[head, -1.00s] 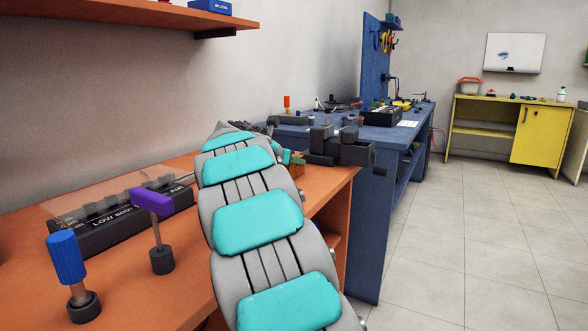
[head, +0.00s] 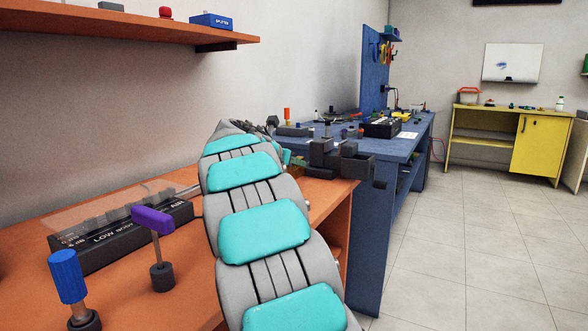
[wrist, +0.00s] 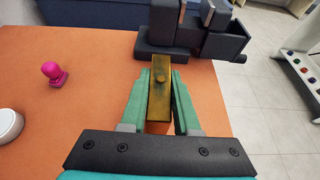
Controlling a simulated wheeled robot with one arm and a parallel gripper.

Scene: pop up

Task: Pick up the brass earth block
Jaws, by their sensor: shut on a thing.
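The brass earth block (wrist: 158,100) is a yellow-brown bar with a round knob on its upper face. In the wrist view it sits lengthwise between the two green fingers of my gripper (wrist: 160,98), which is shut on it. The orange table lies below, and I cannot tell whether the block touches it. In the head view my arm covers most of the gripper and the block.
A dark vise-like fixture (wrist: 190,40) stands just beyond the block at the table's edge. A pink knob (wrist: 54,73) and a white round thing (wrist: 8,125) are on the left. The orange table (wrist: 80,120) is clear between. A purple-handled tool (head: 152,220) stands left of my arm.

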